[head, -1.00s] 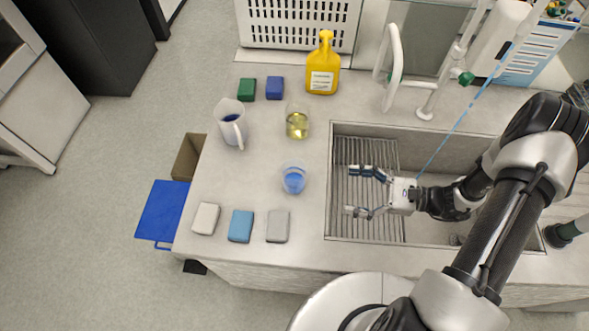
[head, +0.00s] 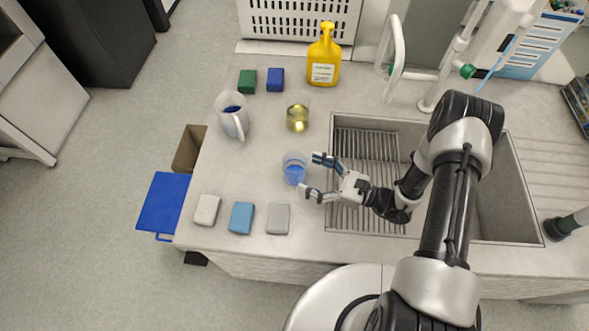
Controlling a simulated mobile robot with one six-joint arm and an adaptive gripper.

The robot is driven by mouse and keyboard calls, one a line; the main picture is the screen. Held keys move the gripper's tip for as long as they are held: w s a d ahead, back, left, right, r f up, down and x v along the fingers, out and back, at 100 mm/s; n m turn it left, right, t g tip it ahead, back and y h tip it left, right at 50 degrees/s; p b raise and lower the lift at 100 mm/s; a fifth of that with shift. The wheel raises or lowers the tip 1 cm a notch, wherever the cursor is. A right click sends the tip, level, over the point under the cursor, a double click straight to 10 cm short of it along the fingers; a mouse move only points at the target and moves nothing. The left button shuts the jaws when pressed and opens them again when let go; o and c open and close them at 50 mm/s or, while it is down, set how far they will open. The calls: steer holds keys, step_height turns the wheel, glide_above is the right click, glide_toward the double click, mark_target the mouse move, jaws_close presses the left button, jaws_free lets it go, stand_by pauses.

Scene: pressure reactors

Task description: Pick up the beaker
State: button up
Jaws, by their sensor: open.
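A clear beaker with blue liquid (head: 294,170) stands upright on the counter, left of the sink. A second clear beaker with yellow liquid (head: 298,116) stands behind it. My gripper (head: 311,175) is open and empty, at the sink's left edge. Its two fingers point left, with the blue-liquid beaker just off the fingertips. One finger lies toward the back and the other toward the front. I cannot tell whether either finger touches the beaker, or how high the gripper is above the counter.
A white jug (head: 231,118) stands at the left, a yellow bottle (head: 324,58) at the back. Green (head: 247,81) and dark blue (head: 276,79) blocks lie near it. White (head: 207,209), blue (head: 241,217) and grey (head: 278,218) blocks line the front. The sink (head: 490,190) is right.

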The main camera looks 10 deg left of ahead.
mark_target(285, 163)
steer(key=shift+b+x, duration=0.45)
steer(key=shift+x, duration=2.35)
steer(key=shift+f, duration=0.1)
steer(key=c, duration=1.2)
